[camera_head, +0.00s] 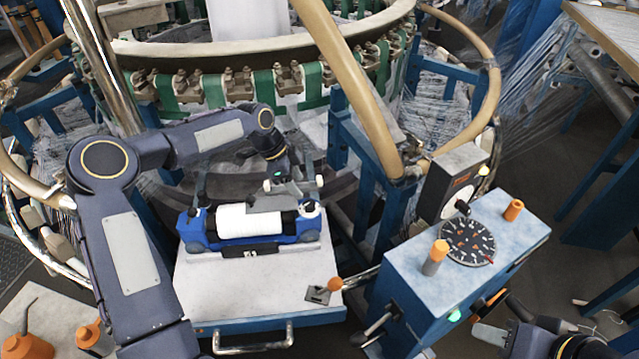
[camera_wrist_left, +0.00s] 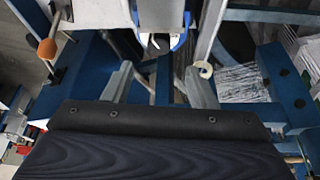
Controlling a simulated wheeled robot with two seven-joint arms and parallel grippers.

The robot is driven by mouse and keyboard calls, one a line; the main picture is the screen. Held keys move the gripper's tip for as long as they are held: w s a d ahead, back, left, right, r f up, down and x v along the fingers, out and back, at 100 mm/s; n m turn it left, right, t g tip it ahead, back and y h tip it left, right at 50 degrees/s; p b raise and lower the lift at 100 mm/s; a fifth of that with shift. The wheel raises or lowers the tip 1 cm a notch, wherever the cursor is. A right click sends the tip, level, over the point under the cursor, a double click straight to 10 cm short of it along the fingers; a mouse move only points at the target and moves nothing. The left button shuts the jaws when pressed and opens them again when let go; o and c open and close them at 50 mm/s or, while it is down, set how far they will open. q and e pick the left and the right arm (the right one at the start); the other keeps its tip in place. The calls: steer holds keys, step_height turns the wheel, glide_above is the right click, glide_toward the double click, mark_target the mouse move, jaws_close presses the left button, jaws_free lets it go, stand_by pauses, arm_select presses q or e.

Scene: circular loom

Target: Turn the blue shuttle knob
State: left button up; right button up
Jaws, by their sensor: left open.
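The blue shuttle (camera_head: 305,236) lies on a pale tray-like table (camera_head: 250,285) and carries a white roll (camera_head: 248,221). A small pale knob (camera_head: 311,208) shows on its right end. In the left wrist view, the shuttle's blue end (camera_wrist_left: 181,40) is at the top centre, with a dark and white round part, possibly the knob, inside it. My left gripper (camera_head: 293,190) is open above the shuttle's right half; its fingers (camera_wrist_left: 160,85) point toward the blue end, apparently apart from it. My right gripper (camera_head: 492,322) is at the lower right, partly out of frame; its jaws are unclear.
A blue control box (camera_head: 400,285) with a dial (camera_head: 467,242) and orange knobs stands right of the tray. An orange-tipped lever (camera_head: 334,284) stands at the tray's right edge. The circular loom's ring (camera_head: 180,50) and a tan hoop stand behind. Orange bottles sit lower left.

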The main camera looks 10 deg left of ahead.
mark_target(308, 203)
arm_select(q)
steer(key=p+x, duration=0.1)
steer(key=x, duration=0.6)
steer(key=shift+d+f, duration=0.15)
steer(key=shift+f, duration=0.15)
steer(key=shift+c, duration=0.4)
steer(key=c, duration=0.9)
